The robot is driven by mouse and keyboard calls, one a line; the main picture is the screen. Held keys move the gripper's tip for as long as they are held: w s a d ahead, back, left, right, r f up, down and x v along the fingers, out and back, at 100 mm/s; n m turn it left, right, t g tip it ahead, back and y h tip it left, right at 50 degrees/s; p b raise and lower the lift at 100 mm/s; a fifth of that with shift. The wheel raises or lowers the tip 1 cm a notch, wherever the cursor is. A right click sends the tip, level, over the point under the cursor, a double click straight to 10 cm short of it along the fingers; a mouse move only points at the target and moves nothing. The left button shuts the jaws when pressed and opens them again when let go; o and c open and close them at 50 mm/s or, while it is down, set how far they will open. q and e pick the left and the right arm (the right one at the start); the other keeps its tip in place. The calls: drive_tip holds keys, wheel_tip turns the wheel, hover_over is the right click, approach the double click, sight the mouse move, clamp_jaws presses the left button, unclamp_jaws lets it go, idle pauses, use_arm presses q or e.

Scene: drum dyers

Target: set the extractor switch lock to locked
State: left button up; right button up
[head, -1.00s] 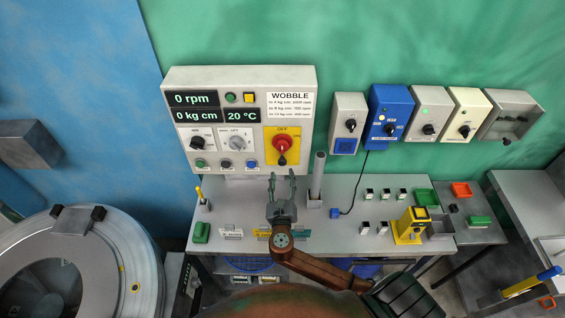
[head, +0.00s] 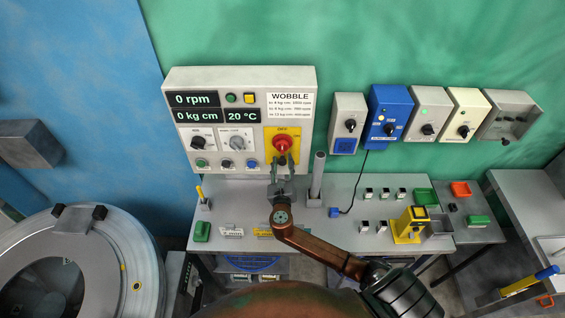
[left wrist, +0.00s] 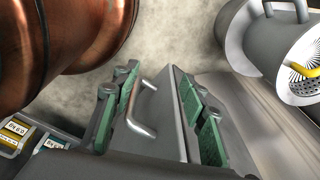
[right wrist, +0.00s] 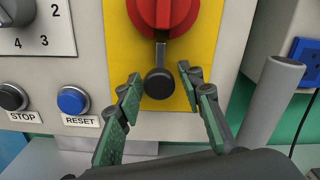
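The extractor switch is a red rotary knob (head: 283,143) on a yellow plate (head: 270,133) marked OFF, on the grey control panel. Its lock shows in the right wrist view as a dark round-ended tab (right wrist: 159,84) hanging below the red knob (right wrist: 163,12). My right gripper (right wrist: 158,82) is open, with its green-padded fingers either side of the tab and slightly below it; contact is not visible. In the head view my right gripper (head: 282,162) is just under the red knob. My left gripper (left wrist: 160,110) shows only in its wrist view, fingers apart, with a grey handled surface between or beyond them.
In the right wrist view, STOP (right wrist: 13,97) and RESET (right wrist: 73,99) buttons sit left of the yellow plate. A grey upright post (right wrist: 268,105) stands close on the right. Several small control boxes, including a blue one (head: 388,113), hang right of the panel. The drum (head: 85,262) is at lower left.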

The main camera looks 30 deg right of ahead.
clamp_jaws()
idle(0.3)
wheel_tip(320, 180, up, 3)
drive_tip(key=p, duration=0.3)
drive_tip(key=shift+f, duration=0.3)
drive_tip(key=shift+c, duration=1)
unclamp_jaws()
drive_tip(key=o, duration=0.5)
drive_tip(key=shift+c, duration=0.2)
